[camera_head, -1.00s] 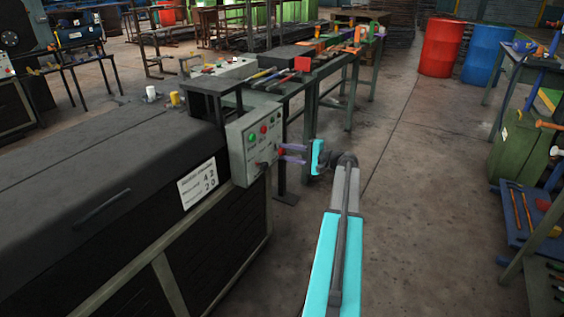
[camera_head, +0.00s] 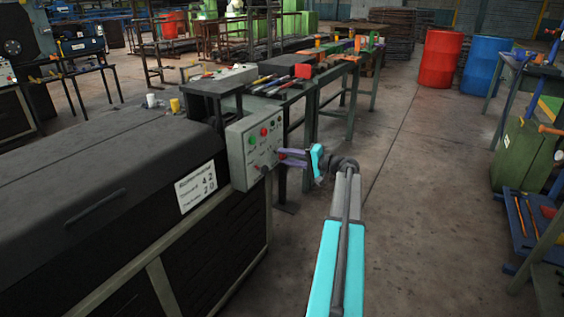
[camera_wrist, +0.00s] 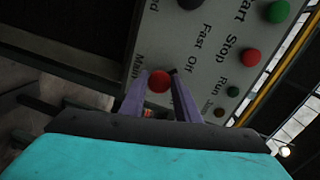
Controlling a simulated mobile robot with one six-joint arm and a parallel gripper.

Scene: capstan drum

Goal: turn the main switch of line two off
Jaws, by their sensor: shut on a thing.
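The grey control box (camera_head: 238,158) is fixed to the end of the long dark machine. It carries green and red buttons and dark knobs. In the wrist view its face (camera_wrist: 215,75) is steeply turned, with labels such as Start, Stop, Run, Fast Off and Main. The red-faced main switch knob (camera_wrist: 159,82) sits beside the label Main, between my purple fingertips. My gripper (camera_head: 280,157) is shut on this knob at the box's lower right; it also shows in the wrist view (camera_wrist: 160,76). The fingers partly hide the knob, and its exact turn position is unclear.
The dark machine (camera_head: 90,190) with a white placard (camera_head: 197,187) fills the left. A workbench with tools (camera_head: 285,87) runs behind the box. Red (camera_head: 441,59) and blue (camera_head: 482,66) barrels stand farther back. The floor right of my arm is open up to a green canister (camera_head: 525,152).

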